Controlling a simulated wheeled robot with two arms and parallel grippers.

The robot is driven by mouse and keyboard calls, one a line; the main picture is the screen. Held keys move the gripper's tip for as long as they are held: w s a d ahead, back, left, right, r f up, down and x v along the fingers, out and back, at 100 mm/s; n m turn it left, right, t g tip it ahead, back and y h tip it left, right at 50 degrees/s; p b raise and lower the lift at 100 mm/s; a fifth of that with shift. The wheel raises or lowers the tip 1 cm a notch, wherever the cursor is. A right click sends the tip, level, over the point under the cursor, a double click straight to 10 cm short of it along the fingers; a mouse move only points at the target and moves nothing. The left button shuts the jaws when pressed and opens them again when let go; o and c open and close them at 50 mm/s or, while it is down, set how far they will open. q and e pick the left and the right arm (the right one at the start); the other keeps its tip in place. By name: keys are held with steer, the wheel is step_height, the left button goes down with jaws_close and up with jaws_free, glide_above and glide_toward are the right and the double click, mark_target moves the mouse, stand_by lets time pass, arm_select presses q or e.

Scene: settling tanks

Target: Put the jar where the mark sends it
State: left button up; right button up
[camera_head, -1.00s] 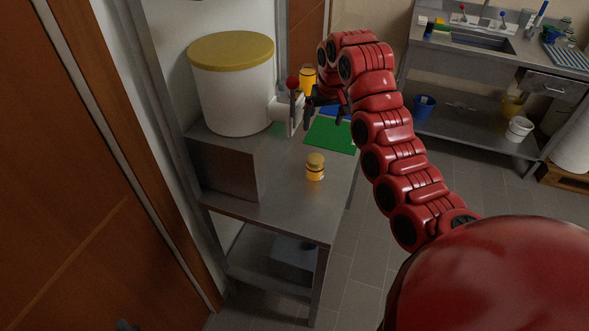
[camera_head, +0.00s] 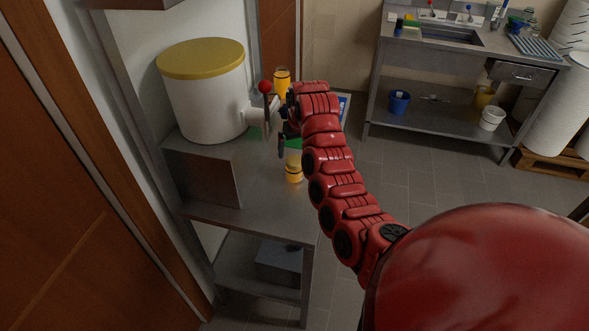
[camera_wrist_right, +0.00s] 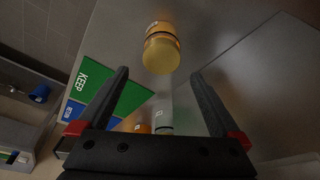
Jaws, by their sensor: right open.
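An orange jar with a yellow lid (camera_head: 294,168) stands upright on the metal bench, in front of the white tank. In the right wrist view the jar (camera_wrist_right: 161,50) lies just beyond the fingertips, with a small label too small to read. My right gripper (camera_head: 285,134) is open and empty, close behind the jar; its two fingers (camera_wrist_right: 160,78) are spread in the wrist view. A green mat marked KEEP (camera_wrist_right: 108,92) and a blue mat (camera_wrist_right: 72,112), its word partly hidden, lie side by side. My left gripper is not in view.
The white tank (camera_head: 207,105) with a yellow lid has a tap with a red-knobbed lever (camera_head: 265,88) beside my gripper. Another orange container (camera_head: 282,77) stands behind it. A sink bench (camera_head: 450,55) is across the floor. The bench's near end is clear.

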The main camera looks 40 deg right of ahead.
mark_target(295, 161)
steer(key=shift+f, duration=0.2)
step_height(295, 161, down, 4)
steer(key=p, duration=0.2)
steer(key=shift+r+p, duration=0.25)
steer(key=shift+p, duration=0.05)
steer(key=shift+w+f, duration=0.15)
steer(key=shift+f, duration=0.5)
jaws_close()
